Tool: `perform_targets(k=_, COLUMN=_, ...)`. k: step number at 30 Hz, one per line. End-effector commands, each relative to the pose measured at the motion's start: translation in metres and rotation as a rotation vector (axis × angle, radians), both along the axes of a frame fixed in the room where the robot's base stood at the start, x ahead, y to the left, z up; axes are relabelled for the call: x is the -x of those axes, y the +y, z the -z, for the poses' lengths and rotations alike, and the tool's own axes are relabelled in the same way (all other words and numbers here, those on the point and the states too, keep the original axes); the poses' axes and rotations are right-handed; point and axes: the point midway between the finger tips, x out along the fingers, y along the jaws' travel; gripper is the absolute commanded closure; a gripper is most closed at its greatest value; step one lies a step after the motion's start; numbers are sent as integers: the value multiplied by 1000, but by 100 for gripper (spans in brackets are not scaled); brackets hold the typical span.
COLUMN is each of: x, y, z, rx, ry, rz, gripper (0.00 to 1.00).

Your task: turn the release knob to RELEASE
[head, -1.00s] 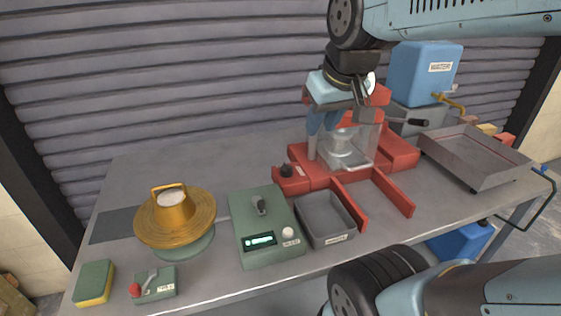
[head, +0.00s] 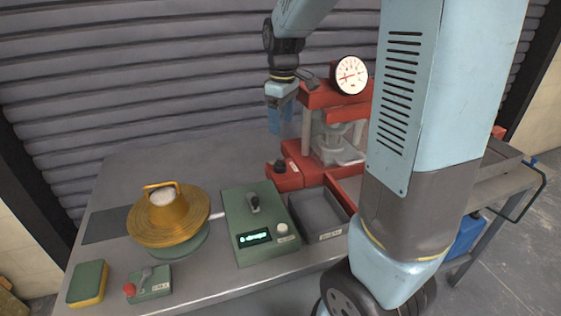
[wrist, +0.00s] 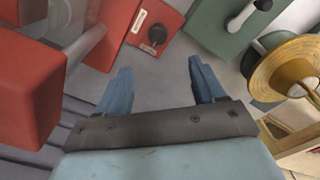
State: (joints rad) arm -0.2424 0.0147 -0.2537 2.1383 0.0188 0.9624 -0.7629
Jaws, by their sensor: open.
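The release knob (head: 280,165) is a small black knob with a pointer on the left corner of the red press base (head: 318,181). It also shows in the wrist view (wrist: 157,35), beside a white label on the red base. My gripper (head: 281,131) hangs above and behind the knob, left of the press column, with its fingers pointing down. In the wrist view my gripper (wrist: 161,80) has its two blue fingers wide apart and nothing between them. The knob lies ahead of the fingertips, clear of them. The label's lettering is too small to read.
The red press frame with its round gauge (head: 351,76) stands close to the right of my gripper. A green box with a display (head: 259,241), a grey tray (head: 330,237) and a brass flow table (head: 168,216) stand in front and left. The table's back left is clear.

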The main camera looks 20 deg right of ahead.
Motion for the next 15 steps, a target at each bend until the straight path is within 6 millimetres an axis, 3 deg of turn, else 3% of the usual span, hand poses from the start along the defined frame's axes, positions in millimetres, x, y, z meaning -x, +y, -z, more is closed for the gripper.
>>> perform_targets(k=10, x=-12, y=1, z=22, rx=13, ry=30, rz=-47, gripper=31)
perform_targets(k=15, x=-11, y=1, z=47, rx=13, ry=32, rz=-47, gripper=31)
